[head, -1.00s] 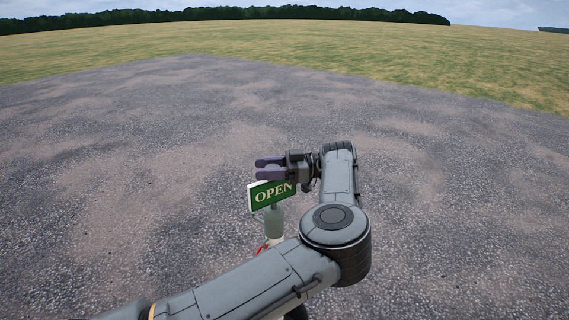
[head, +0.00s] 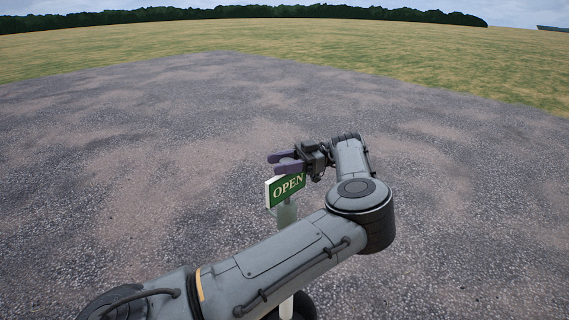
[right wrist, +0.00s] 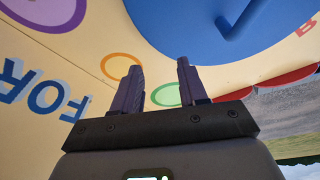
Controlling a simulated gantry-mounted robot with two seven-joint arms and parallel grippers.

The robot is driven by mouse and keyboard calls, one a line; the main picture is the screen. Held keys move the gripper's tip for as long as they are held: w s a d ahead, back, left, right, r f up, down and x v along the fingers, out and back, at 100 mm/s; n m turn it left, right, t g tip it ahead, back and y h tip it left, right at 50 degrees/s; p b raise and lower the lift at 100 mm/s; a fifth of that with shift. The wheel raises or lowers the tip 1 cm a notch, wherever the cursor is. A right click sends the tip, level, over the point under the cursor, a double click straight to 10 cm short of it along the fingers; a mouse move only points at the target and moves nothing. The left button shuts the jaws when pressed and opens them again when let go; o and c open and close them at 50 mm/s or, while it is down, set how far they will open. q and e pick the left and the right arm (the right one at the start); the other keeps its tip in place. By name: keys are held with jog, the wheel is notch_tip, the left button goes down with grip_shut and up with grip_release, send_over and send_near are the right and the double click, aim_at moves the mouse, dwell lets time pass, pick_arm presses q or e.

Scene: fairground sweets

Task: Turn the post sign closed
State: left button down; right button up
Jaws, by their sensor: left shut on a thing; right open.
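The post sign (head: 286,189) is a green board with a white border, and its face reads OPEN. It stands on a post with a pale grey-green upper part (head: 287,214), in the middle of the head view. My left gripper (head: 283,162) is at the sign's top edge, its purple fingers shut on the sign. The wrist and fingers cover the sign's upper right corner, and my left forearm hides much of the post. My right gripper (right wrist: 158,85) shows in the right wrist view, open, with nothing between its fingers.
In the right wrist view, a cream painted panel (right wrist: 85,60) with coloured rings, a blue disc and letters fills most of the picture beyond my right gripper. In the head view, bare gravel ground (head: 130,150) lies around the sign, with grass behind it.

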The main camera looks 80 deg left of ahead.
pick_arm(q)
jog(key=shift+s+r, duration=0.1)
jog(key=shift+r, duration=0.05)
jog(key=c, duration=0.8)
grip_release()
jog(key=shift+o, duration=1.1)
jog(key=shift+s, duration=0.1)
pick_arm(e)
jog(key=shift+s, duration=0.1)
